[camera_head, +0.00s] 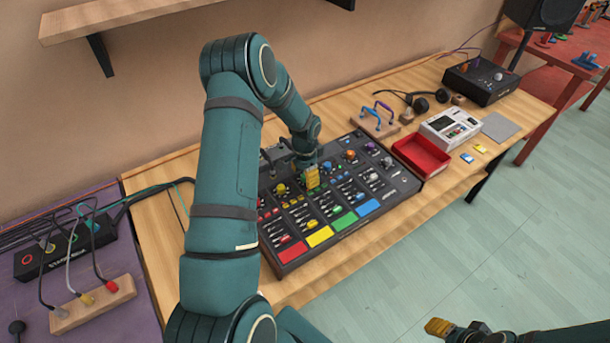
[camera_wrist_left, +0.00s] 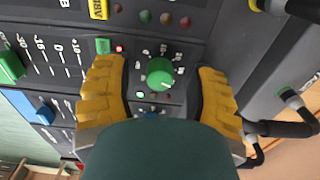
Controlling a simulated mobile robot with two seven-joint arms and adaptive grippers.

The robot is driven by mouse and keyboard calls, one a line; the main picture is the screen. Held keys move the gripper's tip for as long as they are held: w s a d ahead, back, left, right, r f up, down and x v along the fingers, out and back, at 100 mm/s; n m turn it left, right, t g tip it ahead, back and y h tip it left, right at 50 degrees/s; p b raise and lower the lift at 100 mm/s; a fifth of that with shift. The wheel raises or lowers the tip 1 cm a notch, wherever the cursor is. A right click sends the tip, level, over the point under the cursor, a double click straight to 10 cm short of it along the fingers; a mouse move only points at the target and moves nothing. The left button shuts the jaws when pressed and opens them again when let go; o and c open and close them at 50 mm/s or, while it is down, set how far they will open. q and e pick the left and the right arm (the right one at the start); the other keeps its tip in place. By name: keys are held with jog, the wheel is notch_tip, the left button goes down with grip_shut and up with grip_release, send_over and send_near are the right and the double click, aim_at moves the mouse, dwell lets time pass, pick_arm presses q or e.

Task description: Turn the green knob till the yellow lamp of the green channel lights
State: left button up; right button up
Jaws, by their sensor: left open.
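The green knob (camera_wrist_left: 160,73) shows in the left wrist view, with a pale scale around it. My left gripper (camera_wrist_left: 162,92) is open, its yellow fingers on either side of the knob with a gap to each. Beside the knob is a row of small lamps: a green one (camera_wrist_left: 140,94) is lit, and the middle one (camera_wrist_left: 153,96) and a reddish one (camera_wrist_left: 167,97) look dark. In the head view my left gripper (camera_head: 312,178) is low over the mixer (camera_head: 402,190) and hides part of the knob row. My right gripper (camera_head: 440,327) is at the bottom right, away from the table.
A lit red light (camera_wrist_left: 119,48) and a green button (camera_wrist_left: 103,46) lie near the left finger. Cables with plugs (camera_wrist_left: 290,97) stand at the right of the wrist view. A red tray (camera_head: 421,157) and a white device (camera_head: 450,128) are right of the mixer.

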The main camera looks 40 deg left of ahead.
pick_arm(q)
notch_tip(320, 180, up, 12)
dwell(0.4)
jog(key=shift+d+f, duration=0.1)
jog(key=shift+f, duration=0.1)
pick_arm(e)
jog(key=shift+s, duration=0.1)
